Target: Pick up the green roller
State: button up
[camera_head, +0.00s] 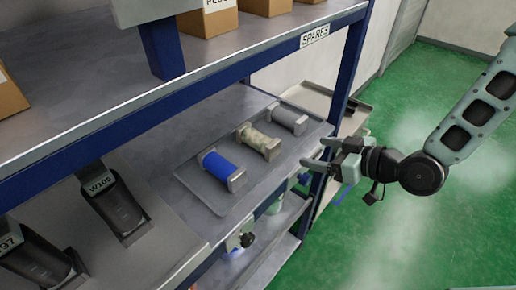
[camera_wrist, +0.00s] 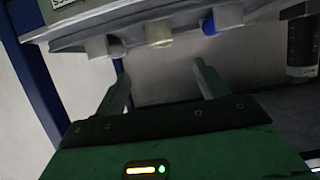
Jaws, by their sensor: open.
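Three rollers with pale end pieces lie side by side on a grey tray (camera_head: 203,188) on the middle shelf. The middle one is a mottled pale-green roller (camera_head: 256,138), the closest to green of the three. A blue roller (camera_head: 218,166) lies to its left and a grey roller (camera_head: 288,117) to its right. My gripper (camera_head: 318,152) is open and empty, off the shelf's front edge, apart from the rollers. In the wrist view my gripper (camera_wrist: 161,75) has both fingers spread below the roller ends. The mottled roller's end (camera_wrist: 158,33) shows there between the others.
A blue upright post (camera_head: 340,80) stands close to my gripper. An upper shelf (camera_head: 250,45) with boxes overhangs the tray. Black holders, one labelled W105 (camera_head: 110,200), stand left. Greenish items sit on the lower shelf (camera_head: 262,240). Green floor (camera_head: 390,240) is open at right.

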jog(key=p, duration=0.3)
send_near(276, 145)
jog(key=x, duration=0.3)
jog(key=shift+r, duration=0.25)
jog(key=shift+p+x, duration=1.45)
jog(key=shift+x, duration=1.25)
jog(key=shift+w+a+f, duration=0.1)
jog(key=shift+a+f, duration=0.05)
jog(key=shift+f, duration=0.25)
jog(key=c, duration=1.3)
jog(key=shift+r, duration=0.1)
